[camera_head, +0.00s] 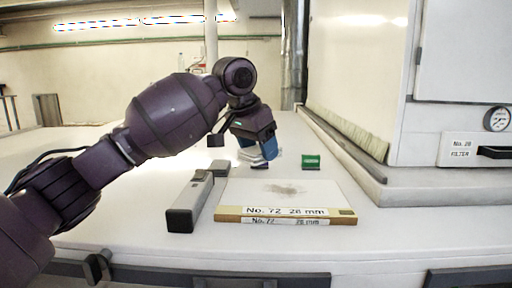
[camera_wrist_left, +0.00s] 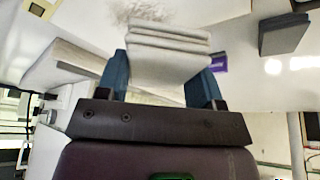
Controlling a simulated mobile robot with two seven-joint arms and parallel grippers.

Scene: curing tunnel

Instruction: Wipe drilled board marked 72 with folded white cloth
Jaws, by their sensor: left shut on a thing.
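The board marked No. 72 (camera_head: 240,197) lies flat on the white worktop, its label strip along the near edge. A grey-brown smudge (camera_head: 285,188) marks its top face and also shows in the left wrist view (camera_wrist_left: 140,12). My left gripper (camera_head: 257,152) is beyond the board's far left side, pointing down. It is shut on the folded white cloth (camera_wrist_left: 168,58), a layered pad between its blue fingers. In the head view the cloth (camera_head: 249,155) shows partly behind the fingers. The cloth appears clear of the smudge. Drill holes are too small to tell. My right gripper is out of view.
A long grey block (camera_head: 189,207) stands close left of the board, with a flat dark grey piece (camera_head: 221,169) behind it. A green block (camera_head: 311,161) stands beyond the board. A raised white cabinet ledge (camera_head: 440,182) bounds the right side.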

